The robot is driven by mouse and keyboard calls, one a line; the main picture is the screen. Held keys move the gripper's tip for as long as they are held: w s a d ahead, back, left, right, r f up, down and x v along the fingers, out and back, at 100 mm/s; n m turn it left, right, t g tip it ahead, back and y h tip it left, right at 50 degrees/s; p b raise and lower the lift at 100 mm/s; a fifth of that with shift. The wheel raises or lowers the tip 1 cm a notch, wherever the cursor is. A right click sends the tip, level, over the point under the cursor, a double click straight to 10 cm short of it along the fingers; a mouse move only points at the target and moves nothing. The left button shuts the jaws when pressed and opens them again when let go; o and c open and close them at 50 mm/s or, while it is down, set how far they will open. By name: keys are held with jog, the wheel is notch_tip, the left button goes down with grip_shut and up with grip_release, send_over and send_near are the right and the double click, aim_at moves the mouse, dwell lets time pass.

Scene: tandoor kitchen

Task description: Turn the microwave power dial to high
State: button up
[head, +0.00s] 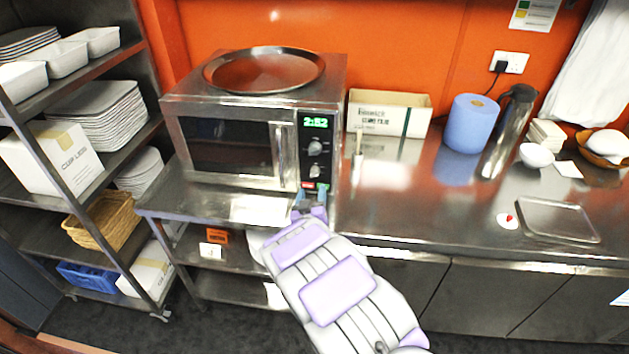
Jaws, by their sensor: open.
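The steel microwave (255,140) stands on the steel counter at centre left, its door closed. Its black control panel at the right shows a green display reading 2:52. Two round dials sit below the display: an upper dial (315,148) and a lower dial (314,170). I cannot tell which is the power dial or read their markings. My gripper (310,192) is open, just below the lower dial and in front of the panel's bottom edge. It appears empty. Whether its fingertips touch the panel cannot be told.
A round steel tray (263,70) lies on top of the microwave. A cardboard box (389,113), a blue paper roll (471,123) and a steel flask (510,125) stand to the right. A loaded shelf rack stands at left. The counter (420,205) right of my gripper is clear.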

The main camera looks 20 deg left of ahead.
aim_at(315, 173)
jog(key=b+x, duration=0.1)
jog(key=x, duration=0.6)
jog(key=shift+w, duration=0.3)
jog(key=shift+a, duration=0.15)
jog(key=shift+c, duration=0.2)
jog(key=c, duration=1)
